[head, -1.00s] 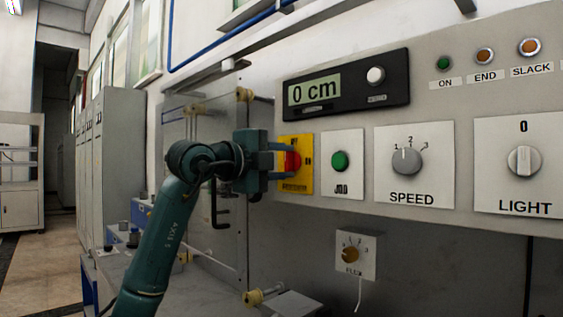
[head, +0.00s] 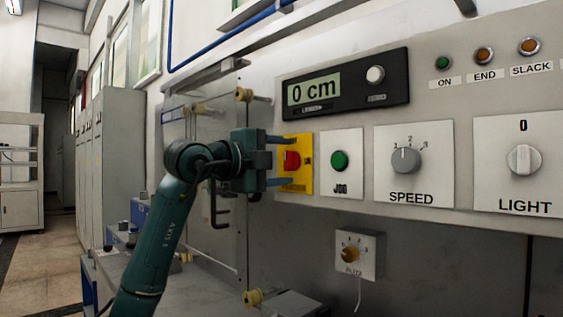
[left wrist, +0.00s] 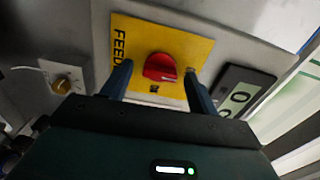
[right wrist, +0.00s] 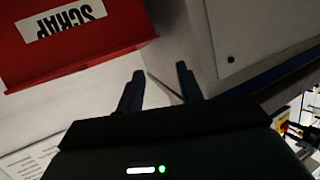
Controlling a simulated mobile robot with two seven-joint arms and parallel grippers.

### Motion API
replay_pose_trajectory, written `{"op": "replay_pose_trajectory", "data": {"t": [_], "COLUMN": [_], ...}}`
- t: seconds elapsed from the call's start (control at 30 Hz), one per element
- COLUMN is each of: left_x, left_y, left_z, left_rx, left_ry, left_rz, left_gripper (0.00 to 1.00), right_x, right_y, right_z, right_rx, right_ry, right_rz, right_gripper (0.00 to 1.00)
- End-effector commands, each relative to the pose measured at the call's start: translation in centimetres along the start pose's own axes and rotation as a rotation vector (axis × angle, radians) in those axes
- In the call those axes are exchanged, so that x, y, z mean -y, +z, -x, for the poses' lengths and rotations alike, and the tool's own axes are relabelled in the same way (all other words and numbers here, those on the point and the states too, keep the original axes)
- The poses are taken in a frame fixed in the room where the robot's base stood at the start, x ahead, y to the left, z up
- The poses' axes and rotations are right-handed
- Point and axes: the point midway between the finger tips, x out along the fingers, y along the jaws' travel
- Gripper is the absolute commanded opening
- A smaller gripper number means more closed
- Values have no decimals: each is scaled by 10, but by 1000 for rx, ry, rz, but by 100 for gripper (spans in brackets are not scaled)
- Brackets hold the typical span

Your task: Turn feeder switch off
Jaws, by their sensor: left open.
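The feeder switch is a red knob (head: 292,161) on a yellow plate (head: 304,184) at the left end of the control panel. In the left wrist view the red knob (left wrist: 160,67) sits between my fingertips, and part of the word FEED shows on the yellow plate (left wrist: 140,32). My left gripper (head: 280,161) is open at the plate, one finger above the knob and one below, with gaps to it. Where the knob points is hard to tell. My right gripper (right wrist: 160,72) shows only in its own wrist view, fingers apart with nothing between them.
Right of the switch are a green JOG button (head: 339,161), a SPEED dial (head: 406,160) and a LIGHT knob (head: 524,160). A display (head: 345,88) reading 0 cm is above. A small dial box (head: 356,262) hangs below. A red SCRAP bin (right wrist: 80,45) is near my right gripper.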

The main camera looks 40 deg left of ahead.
Motion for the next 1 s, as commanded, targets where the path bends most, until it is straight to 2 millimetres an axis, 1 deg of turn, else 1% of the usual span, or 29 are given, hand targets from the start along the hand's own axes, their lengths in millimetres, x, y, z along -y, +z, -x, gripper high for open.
{"op": "replay_pose_trajectory", "data": {"t": [0.17, 0.27, 0.4, 0.5, 0.6, 0.77, 1.0], "left_x": [-2, -3, -2, -2, -2, -1, 0], "left_y": [1, 1, 0, 0, 0, 0, 0], "left_z": [29, 52, 83, 101, 115, 126, 127], "left_rx": [4, 5, 4, 4, 3, 2, 1], "left_ry": [-3, -1, -3, -2, -2, 0, -1], "left_rz": [-3, -5, -3, -2, 0, 0, 0], "left_gripper": [60, 60, 60, 60, 60, 60, 60], "right_x": [-3, -4, -2, 2, 4, 3, 3], "right_y": [2, 4, 12, 17, 20, 21, 22], "right_z": [-1, -1, -3, -6, -8, -13, -14], "right_rx": [-21, -26, -9, 0, 8, 6, 7], "right_ry": [5, 6, -2, -14, -20, -22, -22], "right_rz": [10, 23, 40, 52, 60, 70, 71], "right_gripper": [36, 36, 36, 36, 36, 36, 36]}}
